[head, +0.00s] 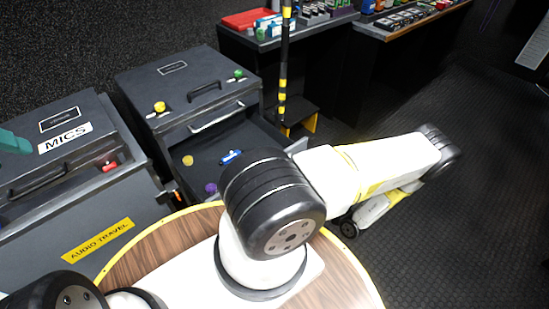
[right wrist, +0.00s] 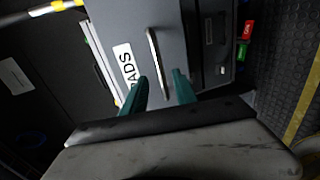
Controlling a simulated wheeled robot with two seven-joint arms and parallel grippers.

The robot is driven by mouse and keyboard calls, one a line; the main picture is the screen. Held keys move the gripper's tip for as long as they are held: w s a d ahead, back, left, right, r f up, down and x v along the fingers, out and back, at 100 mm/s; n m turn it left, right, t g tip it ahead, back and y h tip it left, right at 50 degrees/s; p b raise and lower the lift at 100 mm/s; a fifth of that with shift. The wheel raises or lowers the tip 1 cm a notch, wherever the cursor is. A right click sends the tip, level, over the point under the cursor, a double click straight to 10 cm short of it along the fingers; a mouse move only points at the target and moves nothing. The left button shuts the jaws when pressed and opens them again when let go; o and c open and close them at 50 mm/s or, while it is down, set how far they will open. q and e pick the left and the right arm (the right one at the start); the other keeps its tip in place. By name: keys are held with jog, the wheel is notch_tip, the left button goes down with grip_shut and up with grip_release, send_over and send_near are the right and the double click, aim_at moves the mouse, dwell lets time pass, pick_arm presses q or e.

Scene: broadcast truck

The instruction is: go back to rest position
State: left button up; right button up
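My right gripper (right wrist: 160,78) shows in the right wrist view as two teal fingers held apart with nothing between them. Beyond the fingers is a grey case (right wrist: 187,45) with a handle and a white label ending in "ADS". In the head view, my right arm (head: 380,165) reaches out to the right over the dark floor; its gripper is not visible there. A teal piece that looks like a finger of my left gripper (head: 12,142) shows at the left edge, above the "MICS" case; the rest is cut off.
The grey "MICS" case (head: 120,170) stands at left. Beside it, another case (head: 180,75) has an open drawer (head: 210,165) holding small coloured items. A black and yellow pole (head: 283,70) stands behind. Shelves (head: 400,18) with gear line the back. Floor (head: 480,230) at right is clear.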

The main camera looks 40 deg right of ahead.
dwell(0.4)
jog(key=w+a+r+n+g+y, duration=0.4)
jog(key=w+r+n, duration=0.2)
jog(key=r+n, duration=0.45)
jog(key=w+a+r+n+g+y, duration=0.4)
jog(key=w+r+n+y, duration=0.15)
jog(key=r+n, duration=0.45)
jog(key=w+a+r+n+g+h, duration=0.1)
jog(key=a+r+n+g+h, duration=0.15)
jog(key=a+r+n, duration=0.45)
jog(key=a+r+n+g+h, duration=0.1)
jog(key=a+r+n+g, duration=0.25)
jog(key=r+n, duration=0.5)
jog(key=s+a+r+n+t+h, duration=0.2)
jog(key=s+a+r+n, duration=0.3)
jog(key=r+n, duration=0.4)
jog(key=s+a+r+n+t+h, duration=0.2)
jog(key=s+a+r+n, duration=0.3)
jog(key=r, duration=0.5)
jog(key=a+n+h, duration=0.1)
jog(key=a+n, duration=0.1)
jog(key=n, duration=0.1)
jog(key=shift+s+r+n+t, duration=0.15)
jog(key=shift+n+t, duration=0.15)
jog(key=shift+n, duration=0.1)
